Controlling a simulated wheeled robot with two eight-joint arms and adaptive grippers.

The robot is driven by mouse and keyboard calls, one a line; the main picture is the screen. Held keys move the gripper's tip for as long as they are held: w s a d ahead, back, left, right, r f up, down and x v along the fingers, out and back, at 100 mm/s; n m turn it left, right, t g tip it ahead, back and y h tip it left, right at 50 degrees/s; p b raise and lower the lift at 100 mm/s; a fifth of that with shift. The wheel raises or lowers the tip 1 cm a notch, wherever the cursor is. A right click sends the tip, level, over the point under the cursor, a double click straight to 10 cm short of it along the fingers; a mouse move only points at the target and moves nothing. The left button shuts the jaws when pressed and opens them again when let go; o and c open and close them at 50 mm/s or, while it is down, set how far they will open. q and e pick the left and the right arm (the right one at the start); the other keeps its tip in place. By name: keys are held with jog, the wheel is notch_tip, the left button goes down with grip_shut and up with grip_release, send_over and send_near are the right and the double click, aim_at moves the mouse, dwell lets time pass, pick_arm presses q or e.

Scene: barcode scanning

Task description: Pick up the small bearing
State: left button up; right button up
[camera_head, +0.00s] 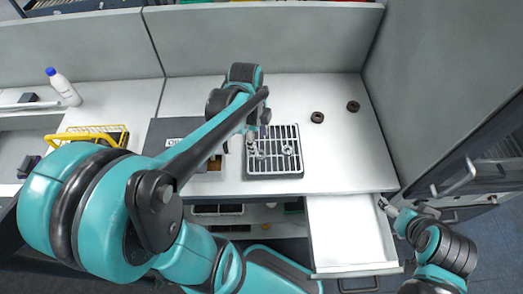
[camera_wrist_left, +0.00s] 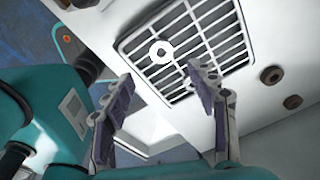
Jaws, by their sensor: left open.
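A small light metal ring, the small bearing (camera_head: 287,150), lies on the slotted grate (camera_head: 274,173) on the white worktop. In the left wrist view the bearing (camera_wrist_left: 161,51) lies flat on the slats, beyond the gap between my fingertips and apart from them. My left gripper (camera_head: 256,146) is above the left part of the grate. It is open and empty in the left wrist view (camera_wrist_left: 160,82). My right gripper (camera_head: 386,207) is small at the right by the drawer's edge; I cannot tell its jaw state.
Two dark rings (camera_head: 317,117) (camera_head: 353,106) lie on the worktop right of the grate. A white drawer (camera_head: 345,235) stands open below the front edge. A yellow-handled basket (camera_head: 90,135) and a white bottle (camera_head: 64,88) are at left. Grey panels close the back and right.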

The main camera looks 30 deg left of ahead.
aim_at(261, 154)
pick_arm(q)
jog(key=shift+w+a+m+g, duration=0.15)
jog(key=shift+a+m+g, duration=0.25)
jog(key=shift+m, duration=0.5)
jog(key=shift+a+f, duration=0.15)
jog(key=shift+f, duration=0.1)
jog(key=f+b, duration=0.1)
jog(key=f, duration=0.4)
jog(key=d+f+b, duration=0.1)
jog(key=f, duration=0.1)
jog(key=shift+w+d+f+b, duration=0.1)
jog(key=shift+w+f+b, duration=0.15)
jog(key=shift+w+b, duration=0.1)
jog(key=c, duration=1.3)
